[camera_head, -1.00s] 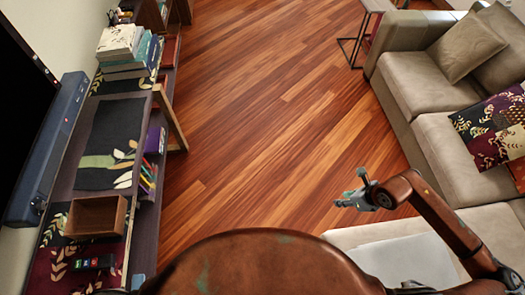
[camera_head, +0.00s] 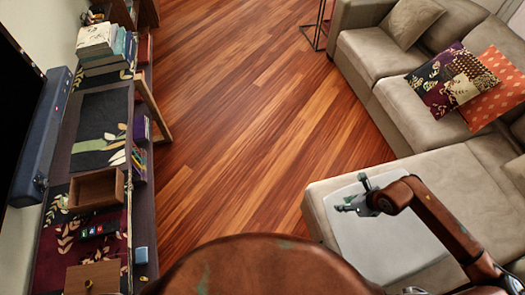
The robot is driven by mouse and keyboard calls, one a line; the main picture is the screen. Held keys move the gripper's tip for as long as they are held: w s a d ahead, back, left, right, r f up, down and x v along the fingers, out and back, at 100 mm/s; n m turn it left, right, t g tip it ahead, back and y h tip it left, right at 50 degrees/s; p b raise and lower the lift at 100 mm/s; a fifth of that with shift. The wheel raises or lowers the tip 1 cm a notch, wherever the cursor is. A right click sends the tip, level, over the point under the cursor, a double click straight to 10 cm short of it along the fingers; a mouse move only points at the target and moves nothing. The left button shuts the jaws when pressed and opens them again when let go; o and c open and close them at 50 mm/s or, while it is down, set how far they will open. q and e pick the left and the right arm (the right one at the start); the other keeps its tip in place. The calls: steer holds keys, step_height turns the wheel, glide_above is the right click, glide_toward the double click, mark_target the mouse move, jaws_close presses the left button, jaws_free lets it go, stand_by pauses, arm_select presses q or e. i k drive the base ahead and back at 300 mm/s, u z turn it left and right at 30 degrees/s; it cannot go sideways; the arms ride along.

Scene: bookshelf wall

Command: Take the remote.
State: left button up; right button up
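A small dark handset that looks like the remote (camera_head: 99,230) lies on the patterned cloth on the long shelf at the left. It is just in front of a brown open box (camera_head: 97,190). My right gripper (camera_head: 352,195) is at the right, above the sofa's near seat and far from the handset. Its two fingers look spread apart, with nothing between them. My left gripper is out of view.
The shelf (camera_head: 60,172) also carries a stack of books (camera_head: 103,45), a long dark speaker bar (camera_head: 42,135) and a wooden box with a knob (camera_head: 93,278). A grey sofa (camera_head: 385,95) stands at the right. The wooden floor (camera_head: 235,120) between them is clear.

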mark_target(107, 231)
steer(key=k, duration=1.2)
steer(key=u, duration=0.65)
steer(key=i, duration=0.45)
